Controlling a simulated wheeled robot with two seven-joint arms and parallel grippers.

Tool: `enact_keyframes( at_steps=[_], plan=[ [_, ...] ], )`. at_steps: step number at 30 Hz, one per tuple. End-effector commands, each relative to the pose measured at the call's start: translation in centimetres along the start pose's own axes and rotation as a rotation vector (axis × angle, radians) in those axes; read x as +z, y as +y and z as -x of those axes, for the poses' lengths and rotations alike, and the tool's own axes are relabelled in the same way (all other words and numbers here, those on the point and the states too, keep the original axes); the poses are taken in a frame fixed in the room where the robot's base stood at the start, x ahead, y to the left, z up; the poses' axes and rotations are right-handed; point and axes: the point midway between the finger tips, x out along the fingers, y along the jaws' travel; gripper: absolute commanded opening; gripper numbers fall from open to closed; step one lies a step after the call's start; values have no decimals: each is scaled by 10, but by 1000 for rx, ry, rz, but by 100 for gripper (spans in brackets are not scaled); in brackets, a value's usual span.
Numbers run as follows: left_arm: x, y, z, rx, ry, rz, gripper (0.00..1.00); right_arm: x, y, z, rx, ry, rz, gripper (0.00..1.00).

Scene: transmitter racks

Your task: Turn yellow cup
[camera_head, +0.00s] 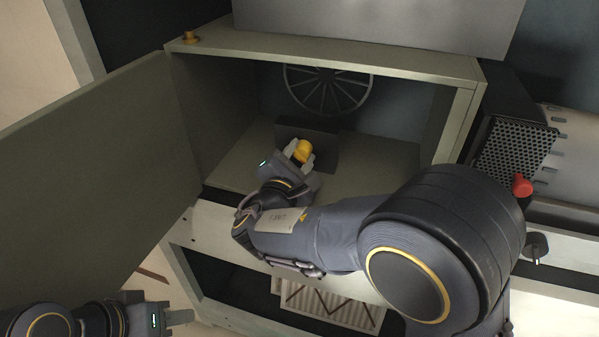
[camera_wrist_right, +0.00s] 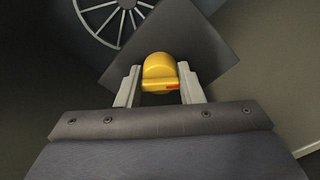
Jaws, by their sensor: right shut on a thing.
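The yellow cup (camera_head: 303,150) is a small rounded yellow piece on the front of a dark box inside the open cabinet. In the right wrist view the yellow cup (camera_wrist_right: 159,70) sits between the fingers, with a small red mark on its lower right. My right gripper (camera_head: 300,156) reaches into the cabinet and is shut on the cup; its two pale fingers also show in the right wrist view (camera_wrist_right: 160,88). My left gripper (camera_head: 180,317) is low at the left, outside the cabinet, away from the cup. Its fingers are too small to judge.
The dark box (camera_head: 325,155) stands inside the cabinet (camera_head: 350,62), in front of a round spoked fan grille (camera_head: 327,90). The cabinet door (camera_head: 100,170) stands open to the left. A red knob (camera_head: 521,186) is at the right, beside a perforated panel (camera_head: 513,146).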

Motion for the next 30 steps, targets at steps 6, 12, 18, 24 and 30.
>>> enact_keyframes(
  at_steps=[6,12,18,24,30],
  plan=[
    [20,-18,-40,0,0,0,36,-7,-7,0,-1,0,-209,11],
    [35,-32,-69,0,0,0,36,-7,-7,0,0,0,-400,11],
    [49,-45,-98,0,0,0,36,-7,-6,0,0,1,-586,11],
    [61,-55,-121,0,0,0,36,-6,-5,0,0,1,-750,11],
    [69,-63,-137,0,0,0,36,-4,-4,0,-2,1,-873,11]
  ],
)
